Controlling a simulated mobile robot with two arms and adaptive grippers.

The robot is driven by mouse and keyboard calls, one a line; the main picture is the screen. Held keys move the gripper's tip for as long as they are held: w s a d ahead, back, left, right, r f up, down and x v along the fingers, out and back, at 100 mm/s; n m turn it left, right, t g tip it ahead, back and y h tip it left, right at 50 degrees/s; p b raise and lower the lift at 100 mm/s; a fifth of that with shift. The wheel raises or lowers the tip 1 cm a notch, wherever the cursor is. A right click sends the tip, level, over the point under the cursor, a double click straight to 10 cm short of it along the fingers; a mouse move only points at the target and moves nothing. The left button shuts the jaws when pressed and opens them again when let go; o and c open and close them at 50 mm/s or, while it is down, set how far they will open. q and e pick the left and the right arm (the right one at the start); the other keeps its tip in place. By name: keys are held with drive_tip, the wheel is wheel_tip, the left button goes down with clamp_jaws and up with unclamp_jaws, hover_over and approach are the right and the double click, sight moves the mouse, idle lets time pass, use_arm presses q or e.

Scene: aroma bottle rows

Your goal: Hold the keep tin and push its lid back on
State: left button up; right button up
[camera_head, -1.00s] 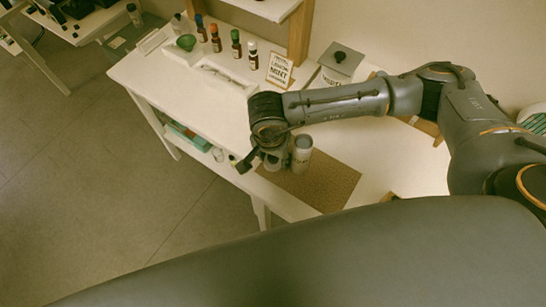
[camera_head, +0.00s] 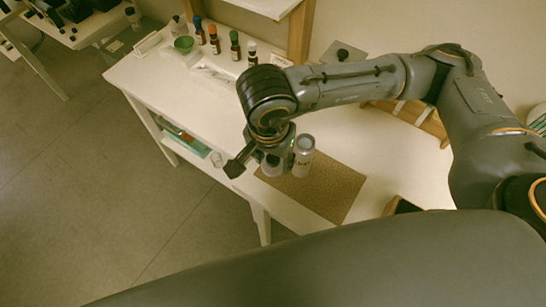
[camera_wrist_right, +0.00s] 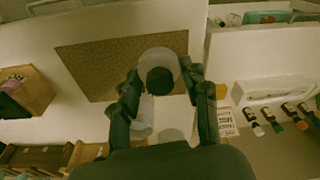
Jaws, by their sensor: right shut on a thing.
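My right gripper (camera_head: 272,155) is over the near edge of the white table. In the right wrist view my right gripper (camera_wrist_right: 164,95) has its fingers closed on both sides of a pale round tin (camera_wrist_right: 160,56) with a dark round centre on top. I cannot tell whether that centre is a lid knob or an opening. The held tin (camera_head: 271,166) is partly hidden in the head view. A second grey tin (camera_head: 303,158) stands upright close beside it on the cork mat. I cannot read a label on either. My left gripper is out of view.
The brown cork mat (camera_head: 335,190) has free room to the right. A wooden rack (camera_head: 425,120) is behind my right arm. The table's front edge is close.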

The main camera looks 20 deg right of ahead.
drive_tip(key=s+a+r+b, duration=0.2)
drive_tip(key=s+r, duration=0.3)
drive_tip(key=s, duration=0.4)
drive_tip(key=shift+s+a+b, duration=0.15)
drive_tip(key=shift+a+b, duration=0.2)
drive_tip(key=shift+a, duration=0.15)
drive_tip(key=shift+f, duration=0.1)
